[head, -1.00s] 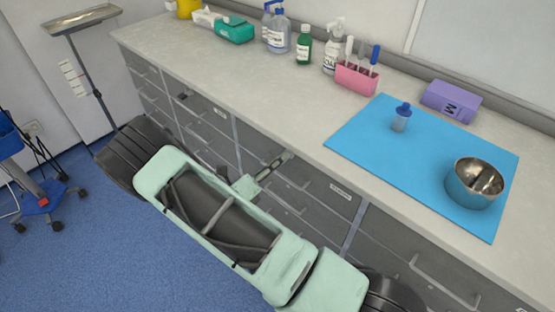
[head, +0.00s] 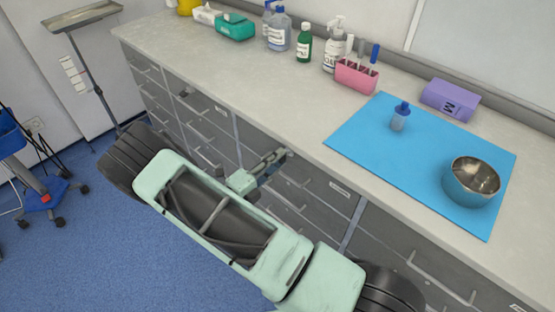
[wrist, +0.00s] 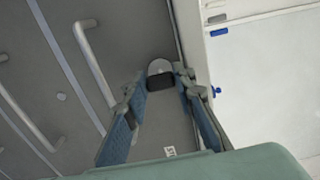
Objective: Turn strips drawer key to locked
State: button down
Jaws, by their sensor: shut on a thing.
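My gripper (head: 276,160) is at the grey drawer fronts under the counter edge. In the wrist view its two blue-padded fingers (wrist: 162,84) reach to either side of a black key head (wrist: 160,82) and are shut on it. The key sits at a rounded silver lock plate (wrist: 159,66) on a grey drawer front (wrist: 160,130). Part of a printed label (wrist: 169,152) shows on this front, too cut off to read fully. In the head view the key is hidden at the fingers. The key's turned angle cannot be told.
Bar handles (wrist: 94,62) stick out from neighbouring drawers. The pale counter (head: 250,90) overhangs the drawers. On it are a blue mat (head: 400,160) with a metal bowl (head: 471,181) and small bottle (head: 400,117), a pink holder (head: 356,76) and a purple box (head: 450,100).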

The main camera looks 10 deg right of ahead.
dwell(0.4)
jog(key=c, duration=1.6)
grip_release()
jog(key=v, duration=1.2)
jog(key=shift+w, duration=0.1)
